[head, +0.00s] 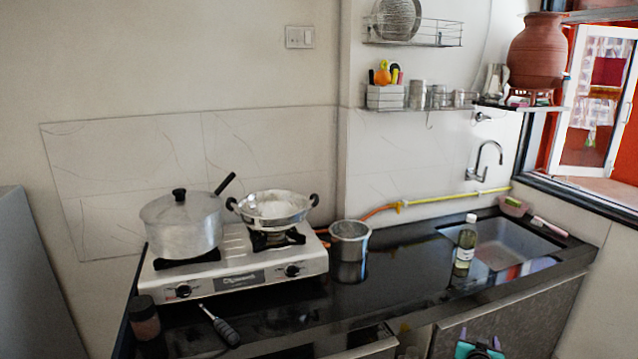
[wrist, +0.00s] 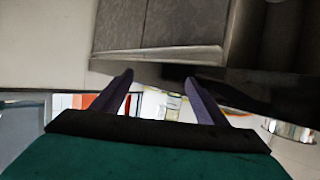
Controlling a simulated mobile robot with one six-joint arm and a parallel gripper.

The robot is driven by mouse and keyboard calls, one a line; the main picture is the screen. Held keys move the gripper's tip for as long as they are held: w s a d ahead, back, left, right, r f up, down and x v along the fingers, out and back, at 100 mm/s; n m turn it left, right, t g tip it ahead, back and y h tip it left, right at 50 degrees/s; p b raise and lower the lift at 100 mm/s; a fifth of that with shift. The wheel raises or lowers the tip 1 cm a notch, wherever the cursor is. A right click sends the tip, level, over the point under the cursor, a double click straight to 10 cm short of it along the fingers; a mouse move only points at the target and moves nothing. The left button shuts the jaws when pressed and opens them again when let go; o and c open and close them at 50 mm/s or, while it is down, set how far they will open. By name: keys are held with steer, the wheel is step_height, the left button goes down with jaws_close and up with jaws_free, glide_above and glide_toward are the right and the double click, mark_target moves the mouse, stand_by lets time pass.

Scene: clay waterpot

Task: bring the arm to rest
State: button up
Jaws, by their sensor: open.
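My gripper (head: 479,340) shows at the bottom edge of the head view, low in front of the cabinet below the counter. The clay waterpot (head: 537,52) stands upright on a small stand on the right wall shelf, far above and apart from my gripper.
The black counter (head: 400,285) holds a gas stove (head: 235,262) with a lidded pot (head: 182,225) and a pan (head: 273,208). A steel container (head: 350,241) and a bottle (head: 466,245) stand near the sink (head: 508,246). The cabinet front (wrist: 165,25) is close in the wrist view.

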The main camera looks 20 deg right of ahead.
steer(key=s+a+f+n+g+y, duration=0.1)
steer(key=a+f+n+g+y, duration=0.15)
steer(key=a+f, duration=1.05)
steer(key=a+f+n+g+y, duration=0.1)
steer(key=a+f+g+y, duration=0.3)
steer(key=a+f, duration=0.95)
steer(key=s+a+f+n+g+y, duration=0.1)
steer(key=s+a+n+g+y, duration=0.1)
steer(key=s+a, duration=1)
steer(key=s+a+n+g+y, duration=0.2)
steer(key=s+a+n+g, duration=0.2)
steer(key=s+a, duration=0.8)
steer(key=a+g, duration=0.2)
steer(key=a, duration=0.5)
steer(key=shift+a+f+g, duration=0.35)
steer(key=shift+a+f, duration=0.05)
steer(key=shift+w, duration=0.1)
steer(key=c, duration=0.4)
steer(key=shift+d, duration=0.1)
